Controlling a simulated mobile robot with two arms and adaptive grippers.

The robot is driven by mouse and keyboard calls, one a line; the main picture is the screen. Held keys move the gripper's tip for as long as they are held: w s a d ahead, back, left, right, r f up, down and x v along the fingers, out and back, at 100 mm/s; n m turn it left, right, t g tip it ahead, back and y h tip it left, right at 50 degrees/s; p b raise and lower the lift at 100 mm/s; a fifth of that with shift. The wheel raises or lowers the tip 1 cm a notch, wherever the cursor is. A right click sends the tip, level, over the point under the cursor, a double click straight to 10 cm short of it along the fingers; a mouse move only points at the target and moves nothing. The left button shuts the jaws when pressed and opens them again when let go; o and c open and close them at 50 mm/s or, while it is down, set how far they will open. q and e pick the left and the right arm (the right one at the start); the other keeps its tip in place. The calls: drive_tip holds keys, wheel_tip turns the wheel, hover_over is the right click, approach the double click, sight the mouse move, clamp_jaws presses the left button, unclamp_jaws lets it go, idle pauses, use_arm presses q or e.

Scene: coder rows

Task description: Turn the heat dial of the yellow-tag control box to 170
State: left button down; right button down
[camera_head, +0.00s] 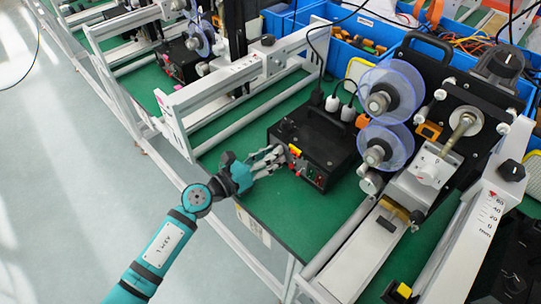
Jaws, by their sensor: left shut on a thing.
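A black control box (318,140) stands on the green bench top near the middle. A small yellow tag (296,150) is on its front edge, beside my fingertips. My left gripper (282,159) reaches in from the left and is shut at the left part of the box's front. The heat dial is hidden by the fingers, and its scale and setting cannot be read. Small red and green parts show on the front panel to the right of the fingers. My right gripper is out of view.
A machine with two clear discs (391,92) stands right of the box. A white metal frame (230,77) runs behind. Blue bins (372,60) hold parts at the back. Another black box (181,62) stands farther left. Open floor (60,150) lies left.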

use_arm(q)
drive_tip(key=m, duration=0.6)
drive_tip(key=shift+r+y, duration=0.1)
drive_tip(key=shift+y, duration=0.2)
idle(0.4)
drive_tip(key=c, duration=1.3)
unclamp_jaws()
drive_tip(key=shift+v, duration=6)
